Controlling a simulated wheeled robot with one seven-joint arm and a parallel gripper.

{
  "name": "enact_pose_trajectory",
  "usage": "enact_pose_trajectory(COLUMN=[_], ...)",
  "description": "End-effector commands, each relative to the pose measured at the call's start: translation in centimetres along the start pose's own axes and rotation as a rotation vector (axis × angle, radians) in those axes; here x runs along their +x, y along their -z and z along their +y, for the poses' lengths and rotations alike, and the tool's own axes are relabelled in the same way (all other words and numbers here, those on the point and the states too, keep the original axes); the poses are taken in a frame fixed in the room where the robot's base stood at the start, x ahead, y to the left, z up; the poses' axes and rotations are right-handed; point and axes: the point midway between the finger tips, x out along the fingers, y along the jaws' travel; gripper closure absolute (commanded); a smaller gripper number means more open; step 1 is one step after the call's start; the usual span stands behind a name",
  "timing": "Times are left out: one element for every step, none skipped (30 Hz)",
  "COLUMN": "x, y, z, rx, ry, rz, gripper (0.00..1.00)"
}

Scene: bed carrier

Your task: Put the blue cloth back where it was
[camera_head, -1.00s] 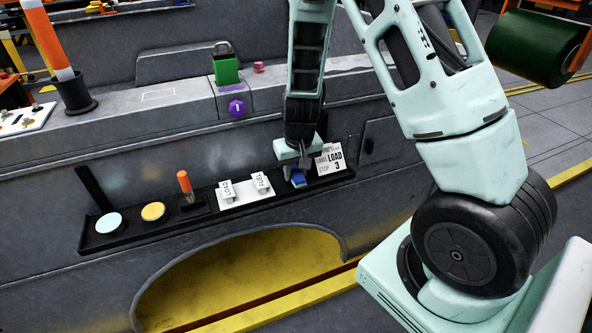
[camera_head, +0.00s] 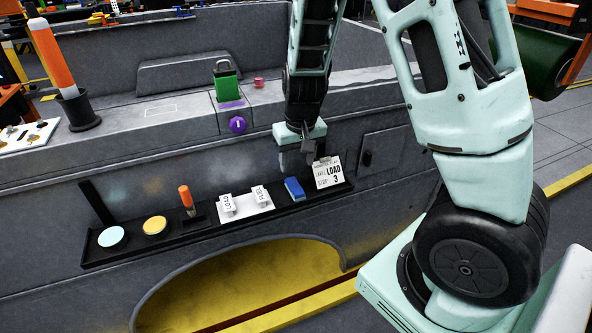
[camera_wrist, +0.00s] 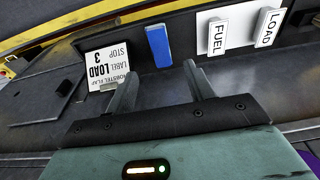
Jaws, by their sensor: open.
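The blue cloth (camera_head: 294,189) is a small folded block lying on the black tray (camera_head: 160,240), between the white label switches and the LOAD 3 card. It also shows in the wrist view (camera_wrist: 158,46), beyond my fingertips and apart from them. My gripper (camera_head: 294,150) is above and behind the cloth, near the grey wall. In the wrist view my gripper (camera_wrist: 160,85) has its two fingers spread with nothing between them.
The LOAD 3 card (camera_head: 328,172) stands just right of the cloth. The white switches (camera_head: 245,203), an orange-handled tool (camera_head: 187,198), a yellow disc (camera_head: 154,226) and a pale blue disc (camera_head: 112,237) sit leftward. A green padlock (camera_head: 226,86) is on the ledge above.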

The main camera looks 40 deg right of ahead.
Motion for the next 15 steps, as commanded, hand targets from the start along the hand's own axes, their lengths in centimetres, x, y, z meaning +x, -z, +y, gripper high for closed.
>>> enact_pose_trajectory(x=[-1.0, -1.4, -1.9, -2.1, -2.3, -2.6, -2.8, -3.0, -3.3, -3.7, -4.2, -4.9, -5.7, -6.5, -7.7], y=[0.1, 0.1, 0.1, 0.0, 0.0, 0.0, -0.1, -0.3, -0.8, -1.3, -2.0, -3.4, -4.7, -6.2, -8.5], z=[-0.1, -0.1, -0.1, -0.1, -0.1, -0.1, -0.3, -0.7, -1.6, -2.6, -3.9, -5.9, -7.5, -9.3, -11.5], rx=[-0.004, -0.002, -0.002, -0.003, -0.003, -0.003, -0.006, -0.014, -0.034, -0.056, -0.086, -0.137, -0.184, -0.238, -0.319], ry=[0.001, 0.001, 0.001, 0.001, 0.000, 0.001, 0.004, 0.009, 0.022, 0.036, 0.054, 0.081, 0.103, 0.124, 0.150], rz=[0.002, 0.003, 0.002, 0.001, 0.000, 0.000, -0.001, -0.003, -0.010, -0.016, -0.023, -0.037, -0.048, -0.061, -0.076], gripper=[0.46, 0.46, 0.46, 0.46, 0.46, 0.46, 0.46, 0.46, 0.46, 0.46, 0.46, 0.46, 0.46, 0.46, 0.46])
